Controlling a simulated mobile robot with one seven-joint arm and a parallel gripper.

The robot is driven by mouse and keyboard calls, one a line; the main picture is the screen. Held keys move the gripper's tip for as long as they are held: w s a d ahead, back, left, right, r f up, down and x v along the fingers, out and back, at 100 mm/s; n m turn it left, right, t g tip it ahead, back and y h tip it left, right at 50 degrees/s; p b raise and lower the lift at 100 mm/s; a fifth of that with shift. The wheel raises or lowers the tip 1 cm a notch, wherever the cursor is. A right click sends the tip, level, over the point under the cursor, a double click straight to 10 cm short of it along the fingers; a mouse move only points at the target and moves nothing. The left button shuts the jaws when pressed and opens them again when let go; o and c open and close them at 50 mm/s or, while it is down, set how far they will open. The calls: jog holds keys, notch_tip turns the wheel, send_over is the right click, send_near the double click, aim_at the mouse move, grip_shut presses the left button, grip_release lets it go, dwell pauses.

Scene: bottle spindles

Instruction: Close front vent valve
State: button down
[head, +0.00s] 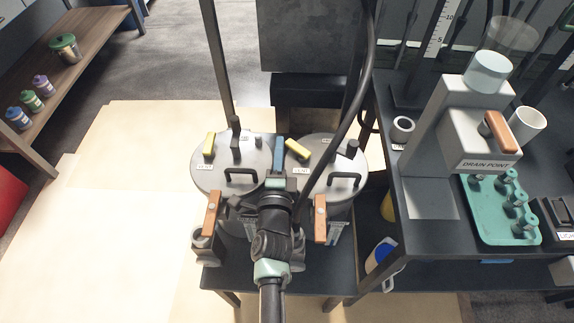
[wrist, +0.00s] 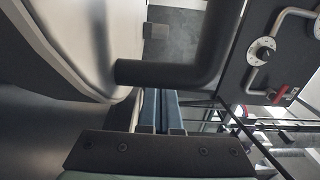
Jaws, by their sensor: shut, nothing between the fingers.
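Two steel vessels with round lids stand side by side, the left lid (head: 232,155) and the right lid (head: 345,170). A yellow lever (head: 209,145) lies on the left lid, and another yellow lever (head: 297,149) sits near the left edge of the right lid. Small labels lie beside both; I cannot tell which is the front vent valve. My gripper (head: 279,143), with blue fingers, is between the lids, just left of the right yellow lever. Its fingers (wrist: 162,98) are shut and empty in the wrist view, beside a black lid handle (wrist: 185,65).
Orange levers (head: 211,213) are at the vessels' fronts. A black hose (head: 352,100) hangs over the right lid. At right, a dark bench holds the drain point stand (head: 482,140) and a green tray (head: 480,226). A wooden shelf (head: 85,75) stands at left.

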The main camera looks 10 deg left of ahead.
dwell(0.4)
jog(key=s+d+b, duration=0.1)
jog(key=s+b, duration=0.1)
jog(key=s, duration=1)
jog(key=shift+s+d+b, duration=0.35)
jog(key=shift+s, duration=0.05)
